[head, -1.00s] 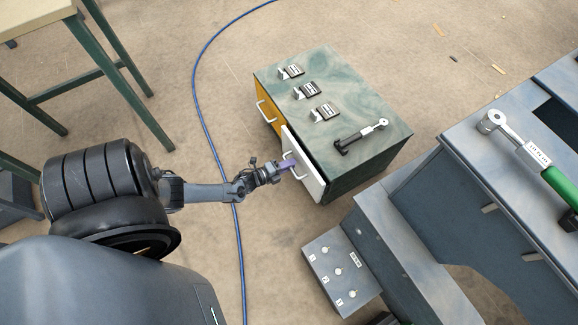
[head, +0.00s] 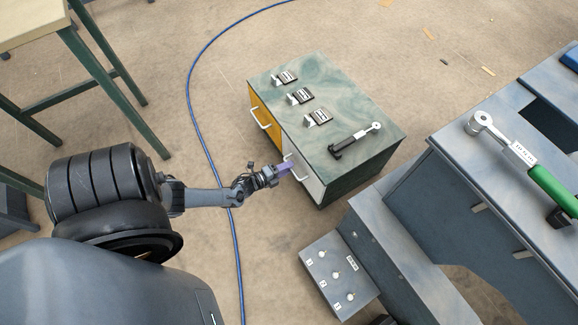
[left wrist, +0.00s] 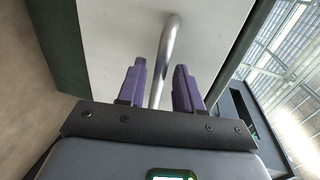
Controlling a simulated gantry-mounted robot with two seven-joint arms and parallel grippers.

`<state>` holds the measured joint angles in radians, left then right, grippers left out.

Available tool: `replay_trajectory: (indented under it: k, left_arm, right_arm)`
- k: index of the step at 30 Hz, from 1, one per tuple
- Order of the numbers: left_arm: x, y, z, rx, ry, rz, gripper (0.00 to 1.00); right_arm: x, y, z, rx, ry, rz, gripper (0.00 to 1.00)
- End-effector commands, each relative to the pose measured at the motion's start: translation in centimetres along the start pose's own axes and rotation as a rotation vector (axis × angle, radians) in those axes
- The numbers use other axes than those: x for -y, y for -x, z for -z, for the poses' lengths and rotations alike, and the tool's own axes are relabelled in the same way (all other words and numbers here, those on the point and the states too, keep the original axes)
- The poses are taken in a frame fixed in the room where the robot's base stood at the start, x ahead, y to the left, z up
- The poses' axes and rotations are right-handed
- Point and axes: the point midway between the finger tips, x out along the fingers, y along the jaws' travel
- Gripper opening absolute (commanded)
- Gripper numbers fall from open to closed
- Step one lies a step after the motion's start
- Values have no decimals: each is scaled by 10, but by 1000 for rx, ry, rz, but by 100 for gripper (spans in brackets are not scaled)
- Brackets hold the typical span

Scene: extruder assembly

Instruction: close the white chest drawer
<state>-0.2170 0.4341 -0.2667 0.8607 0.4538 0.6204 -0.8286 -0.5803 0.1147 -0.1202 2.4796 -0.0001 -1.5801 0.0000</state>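The white drawer front (head: 304,175) is in the lower right part of the green chest (head: 335,95) in the head view. It looks flush or nearly flush with the chest, though my gripper hides part of it. Its metal handle (head: 291,163) also shows in the left wrist view (left wrist: 166,52), in front of the white panel (left wrist: 110,40). My left gripper (head: 285,169) is at this handle. In the left wrist view its purple fingers (left wrist: 160,85) stand apart on either side of the handle bar, with small gaps. My right gripper is not in view.
A yellow drawer (head: 264,116) with its own handle is beside the white one. Several small parts and a ratchet-like tool (head: 355,140) lie on the chest top. A grey bench (head: 500,180) stands close on the right. A blue cable (head: 190,110) crosses the floor.

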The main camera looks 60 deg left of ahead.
Motion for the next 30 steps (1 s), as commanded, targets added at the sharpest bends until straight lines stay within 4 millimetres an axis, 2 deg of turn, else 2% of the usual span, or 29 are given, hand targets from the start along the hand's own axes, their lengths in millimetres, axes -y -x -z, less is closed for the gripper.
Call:
replay_trajectory:
  k: [1, 9, 15, 21, 30]
  left_arm:
    - [3, 11, 0, 2, 0, -5, 35]
    - [2, 58, 0, 1, 1, -5, 35]
    - [1, 82, 0, 1, 1, -4, 35]
    - [0, 92, -1, 1, 0, -3, 35]
    - [-1, 92, -1, 1, 0, -3, 35]
  right_arm:
    - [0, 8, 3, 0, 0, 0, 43]
    - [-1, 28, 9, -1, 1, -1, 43]
    - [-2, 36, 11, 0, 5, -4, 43]
    - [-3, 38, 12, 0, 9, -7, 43]
    - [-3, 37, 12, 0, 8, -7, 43]
